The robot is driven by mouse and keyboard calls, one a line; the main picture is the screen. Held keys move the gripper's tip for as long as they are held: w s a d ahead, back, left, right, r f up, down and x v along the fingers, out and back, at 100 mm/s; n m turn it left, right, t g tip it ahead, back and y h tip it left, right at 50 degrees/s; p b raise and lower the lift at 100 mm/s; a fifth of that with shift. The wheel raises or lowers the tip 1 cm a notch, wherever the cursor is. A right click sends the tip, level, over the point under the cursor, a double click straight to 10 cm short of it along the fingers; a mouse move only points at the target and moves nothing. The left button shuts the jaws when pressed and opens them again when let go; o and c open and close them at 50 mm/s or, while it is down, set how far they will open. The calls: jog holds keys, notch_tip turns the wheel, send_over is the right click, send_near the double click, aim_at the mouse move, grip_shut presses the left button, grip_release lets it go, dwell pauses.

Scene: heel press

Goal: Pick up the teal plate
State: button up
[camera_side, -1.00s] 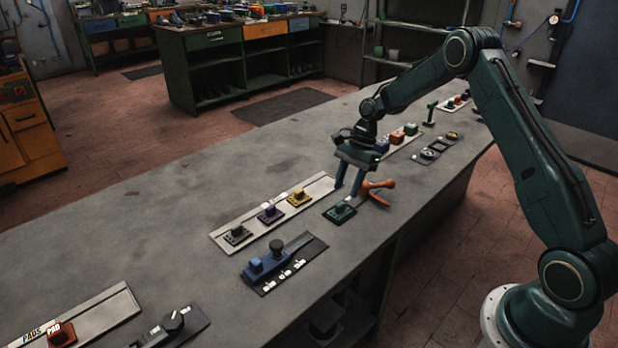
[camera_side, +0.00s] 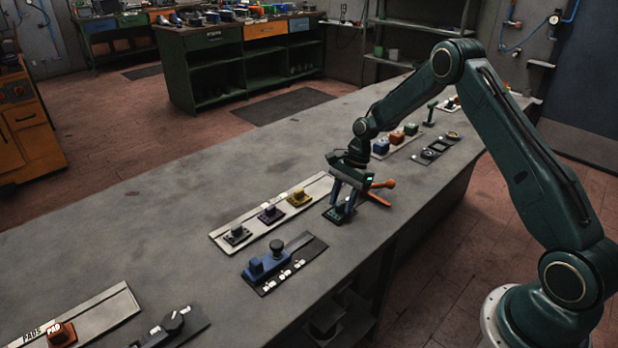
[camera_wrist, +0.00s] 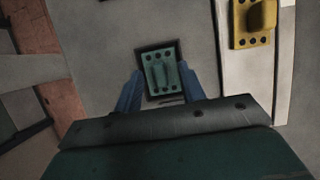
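The teal plate (camera_wrist: 161,71) has rows of holes and a raised grip in its middle. It sits on a dark pad on the bench, and in the side view the plate (camera_side: 338,215) is partly covered by my fingers. My gripper (camera_side: 344,207) is low over it, pointing down. In the wrist view my gripper (camera_wrist: 158,90) is open, with one blue finger on each side of the plate's near part. I cannot tell whether either finger touches it.
An orange tool (camera_side: 378,191) lies just right of my gripper. A pale strip (camera_side: 228,241) to the left holds a grey, a purple and a yellow plate (camera_side: 299,196). A blue press (camera_side: 267,262) on a dark base stands nearer the camera.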

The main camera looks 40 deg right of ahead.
aim_at(342, 202)
grip_shut()
jog(key=shift+r, duration=0.15)
notch_tip(342, 202, up, 20)
dwell(0.8)
dwell(0.5)
